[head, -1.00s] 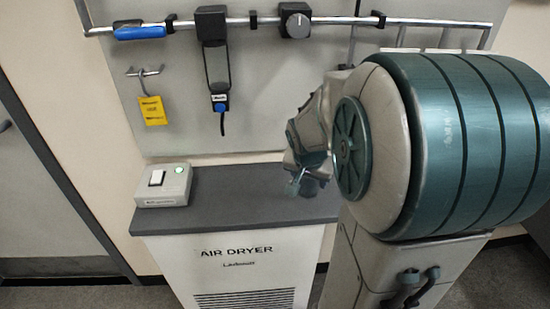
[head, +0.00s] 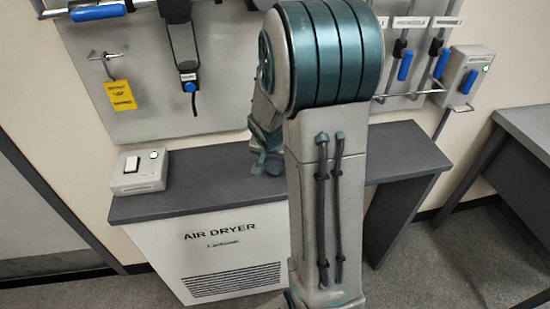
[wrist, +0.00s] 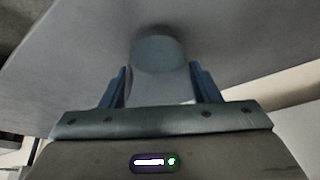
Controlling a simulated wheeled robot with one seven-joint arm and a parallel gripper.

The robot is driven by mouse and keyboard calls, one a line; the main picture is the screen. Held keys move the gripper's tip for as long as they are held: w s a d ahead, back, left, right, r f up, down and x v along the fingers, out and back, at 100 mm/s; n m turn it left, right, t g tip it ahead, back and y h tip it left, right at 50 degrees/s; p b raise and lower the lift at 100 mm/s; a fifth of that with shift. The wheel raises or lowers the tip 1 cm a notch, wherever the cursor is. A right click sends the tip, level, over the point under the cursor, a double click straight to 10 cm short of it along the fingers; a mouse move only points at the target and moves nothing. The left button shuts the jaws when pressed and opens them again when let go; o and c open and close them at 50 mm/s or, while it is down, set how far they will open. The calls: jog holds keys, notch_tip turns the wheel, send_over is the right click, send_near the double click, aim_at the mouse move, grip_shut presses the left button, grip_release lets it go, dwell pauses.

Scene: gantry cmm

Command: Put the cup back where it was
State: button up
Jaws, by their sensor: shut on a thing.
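My gripper (wrist: 160,88) is shut on the cup (wrist: 158,52) in the wrist view, with one blue finger on each side. The cup is a plain pale grey round shape, and its far end faces a broad grey surface (wrist: 70,55). I cannot tell whether the cup touches that surface. In the head view my gripper (head: 268,164) is small and low over the dark grey top of the air dryer bench (head: 195,187). The cup cannot be made out there, as my arm covers much of that area.
A switch box (head: 139,172) with a green light stands at the bench's left end. A rail panel (head: 230,65) with hanging tools rises behind. A yellow tag (head: 120,95) hangs at left. Another grey table (head: 525,130) stands at right. The bench top between switch box and arm is clear.

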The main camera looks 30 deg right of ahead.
jog(key=shift+f, duration=0.15)
jog(key=o, duration=1.1)
jog(key=shift+c, duration=0.2)
jog(key=shift+r, duration=0.5)
jog(key=v, duration=1.1)
jog(key=s+a+r+n+y, duration=0.2)
jog(key=s+a+n, duration=0.6)
jog(key=s+a, duration=0.3)
jog(key=s, duration=0.4)
jog(key=shift+s+a+r+n+g+y+p, duration=0.2)
jog(key=shift+s+a+n+g+y+p, duration=0.1)
jog(key=shift+g+y+p, duration=0.1)
